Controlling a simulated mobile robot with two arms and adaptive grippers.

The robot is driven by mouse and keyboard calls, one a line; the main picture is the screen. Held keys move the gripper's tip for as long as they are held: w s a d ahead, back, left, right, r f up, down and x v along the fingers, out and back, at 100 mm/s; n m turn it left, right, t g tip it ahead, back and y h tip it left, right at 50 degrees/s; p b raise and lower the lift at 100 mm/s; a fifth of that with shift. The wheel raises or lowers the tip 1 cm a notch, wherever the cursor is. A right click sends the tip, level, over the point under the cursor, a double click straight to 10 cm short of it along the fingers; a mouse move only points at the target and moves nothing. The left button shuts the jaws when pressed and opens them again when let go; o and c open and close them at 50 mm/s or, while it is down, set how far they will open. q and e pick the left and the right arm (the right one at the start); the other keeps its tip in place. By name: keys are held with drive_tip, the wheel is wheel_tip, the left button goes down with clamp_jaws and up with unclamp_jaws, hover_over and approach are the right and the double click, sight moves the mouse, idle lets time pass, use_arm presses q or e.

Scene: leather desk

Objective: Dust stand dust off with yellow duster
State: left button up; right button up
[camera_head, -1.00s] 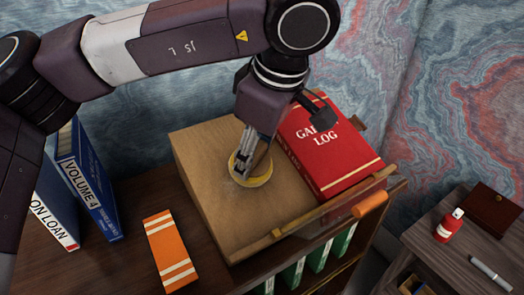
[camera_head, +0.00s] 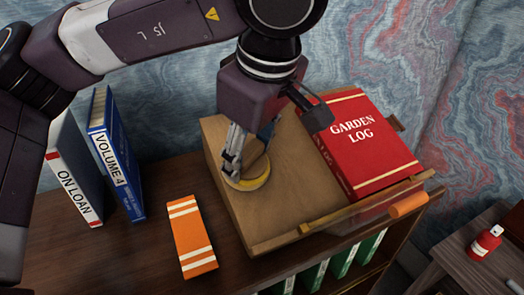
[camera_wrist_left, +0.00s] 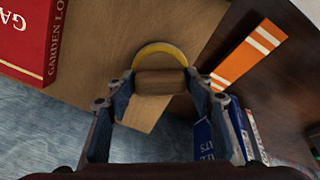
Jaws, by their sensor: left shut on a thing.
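The stand (camera_head: 285,215) is a light wooden box-like top on the dark shelf unit. The yellow duster (camera_head: 252,181) is a round pad with a wooden grip, resting on or just above the stand's top near its left edge. My left gripper (camera_head: 233,165) comes down from above and is shut on the duster's grip. In the left wrist view the wooden grip (camera_wrist_left: 160,82) sits between the fingers, with the yellow rim (camera_wrist_left: 163,47) beyond it. I cannot make out dust on the stand. My right gripper is not in view.
A red Garden Log book (camera_head: 365,145) lies on the stand's right part. An orange striped book (camera_head: 192,237) lies left of the stand.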

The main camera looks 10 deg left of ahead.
use_arm(q)
drive_tip(key=shift+a+f, duration=0.1)
drive_tip(key=shift+f, duration=0.1)
drive_tip(key=shift+w+d+r, duration=0.1)
drive_tip(key=shift+d+r, duration=0.05)
drive_tip(key=shift+d, duration=0.25)
drive_tip(key=shift+w+d+p, duration=0.3)
drive_tip(key=shift+w+d, duration=0.15)
drive_tip(key=shift+d, duration=0.2)
drive_tip(key=shift+w+d+p, duration=0.3)
drive_tip(key=shift+w+d, duration=0.15)
drive_tip(key=shift+d, duration=0.2)
drive_tip(key=shift+w+d+p, duration=0.45)
drive_tip(key=shift+w+d, duration=0.15)
drive_tip(key=shift+d, duration=0.3)
drive_tip(key=shift+w+d, duration=0.4)
drive_tip(key=shift+d, duration=0.2)
drive_tip(key=shift+w+d+p, duration=0.3)
drive_tip(key=shift+d+p, duration=0.25)
drive_tip(key=shift+p, duration=0.1)
drive_tip(key=shift+w+d+p, duration=0.5)
drive_tip(key=shift+w+d, duration=0.3)
drive_tip(key=shift+d, duration=0.25)
